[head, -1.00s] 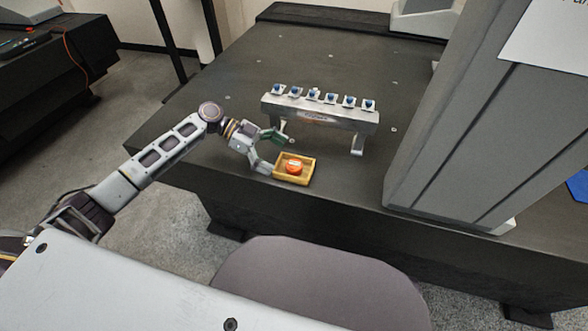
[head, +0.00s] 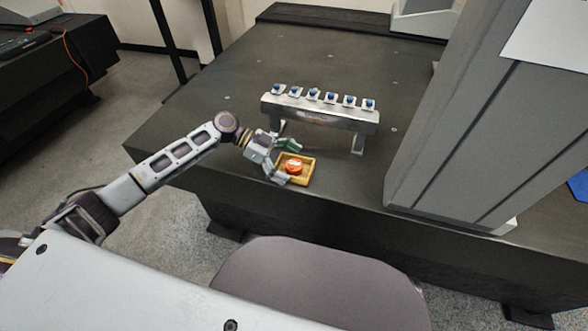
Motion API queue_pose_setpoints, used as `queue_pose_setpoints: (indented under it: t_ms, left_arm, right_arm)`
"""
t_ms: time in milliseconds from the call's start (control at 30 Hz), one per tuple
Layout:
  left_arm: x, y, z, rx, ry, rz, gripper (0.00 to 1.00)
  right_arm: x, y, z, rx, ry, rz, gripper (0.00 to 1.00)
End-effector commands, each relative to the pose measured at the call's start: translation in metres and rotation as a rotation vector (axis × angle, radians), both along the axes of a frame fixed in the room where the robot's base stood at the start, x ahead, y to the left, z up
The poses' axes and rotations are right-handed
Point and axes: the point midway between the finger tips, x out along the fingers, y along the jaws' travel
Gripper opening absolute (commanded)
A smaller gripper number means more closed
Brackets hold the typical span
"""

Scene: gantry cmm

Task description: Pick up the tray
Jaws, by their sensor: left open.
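The tray (head: 308,172) is a small tan, shallow open box. It lies on the dark table near its front edge, with an orange round object (head: 293,166) in it. My left gripper (head: 288,163) is open at the tray's left side. One finger is at the tray's back left and the other is over its front left; whether they touch the tray cannot be told. The fingers hide part of the tray's left wall. My right gripper is not in view.
A metal rack (head: 320,113) with several blue-topped pieces stands just behind the tray. A large grey column (head: 460,130) rises to the right. A grey chair back (head: 318,285) is in front of the table (head: 225,115). The table's left part is clear.

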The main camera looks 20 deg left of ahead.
Motion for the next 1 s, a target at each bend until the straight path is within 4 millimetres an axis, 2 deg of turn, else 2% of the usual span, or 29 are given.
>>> queue_pose_setpoints:
  t_ms: [300,667,1000]
  left_arm:
    - [0.0001,0.0002,0.0003,0.0,0.0,0.0,1.0]
    - [0.0001,0.0003,0.0004,0.0,0.0,0.0,0.56]
    - [0.0003,0.0001,0.0038,-0.001,-0.001,0.0,0.56]
  right_arm:
    - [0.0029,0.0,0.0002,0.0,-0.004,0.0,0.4]
    - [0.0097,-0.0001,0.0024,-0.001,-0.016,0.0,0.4]
    - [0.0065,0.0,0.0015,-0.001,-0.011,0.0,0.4]
